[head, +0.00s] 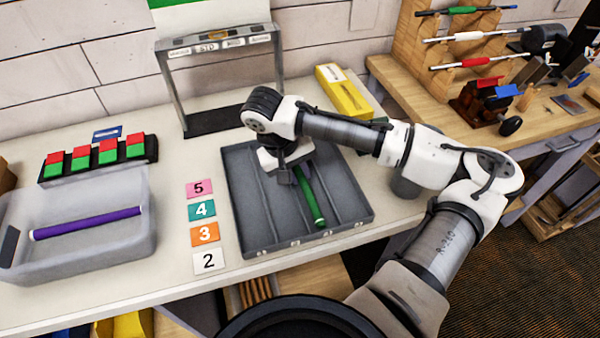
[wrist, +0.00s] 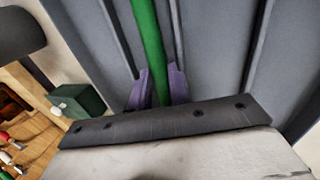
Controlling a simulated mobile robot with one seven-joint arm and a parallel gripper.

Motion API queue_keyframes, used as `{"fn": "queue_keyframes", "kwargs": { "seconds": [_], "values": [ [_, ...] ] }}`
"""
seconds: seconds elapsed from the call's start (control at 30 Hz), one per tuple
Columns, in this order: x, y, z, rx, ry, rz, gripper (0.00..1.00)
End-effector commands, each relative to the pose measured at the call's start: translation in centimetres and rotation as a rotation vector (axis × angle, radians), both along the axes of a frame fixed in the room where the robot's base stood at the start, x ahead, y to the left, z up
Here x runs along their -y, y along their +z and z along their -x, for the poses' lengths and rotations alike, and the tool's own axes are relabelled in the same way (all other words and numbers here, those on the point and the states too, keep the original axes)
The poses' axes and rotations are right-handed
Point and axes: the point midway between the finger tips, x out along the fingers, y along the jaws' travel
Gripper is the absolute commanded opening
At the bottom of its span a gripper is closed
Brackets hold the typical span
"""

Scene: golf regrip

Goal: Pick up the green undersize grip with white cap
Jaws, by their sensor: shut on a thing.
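The green grip (head: 308,197) with a white cap at its near end lies lengthwise in the grey compartment tray (head: 347,184). My gripper (head: 294,172) reaches down over the tray and is shut on the green grip near its far part. In the wrist view, the green grip (wrist: 149,45) runs between the two purple-grey fingers (wrist: 160,88), which touch it on both sides. The white cap is out of the wrist view. I cannot tell whether the grip is clear of the tray floor.
Numbered cards (head: 204,209) lie beside the tray. A metal gauge frame (head: 172,95) and a yellow box (head: 343,92) stand behind. A wooden rack (head: 436,50) holds clubs at the right.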

Motion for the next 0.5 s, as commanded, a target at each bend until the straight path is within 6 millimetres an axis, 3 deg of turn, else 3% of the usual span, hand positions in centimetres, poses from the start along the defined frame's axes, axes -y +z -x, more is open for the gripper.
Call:
{"fn": "queue_keyframes", "kwargs": {
  "seconds": [0.27, 0.37, 0.5],
  "values": [
    [0.0, 0.9, -0.1, 0.001, -0.002, 0.001, 0.00],
    [0.0, 2.2, -0.1, 0.001, -0.002, 0.000, 0.00],
    [0.0, 5.5, -0.1, 0.004, -0.001, -0.001, 0.00]
  ]
}}
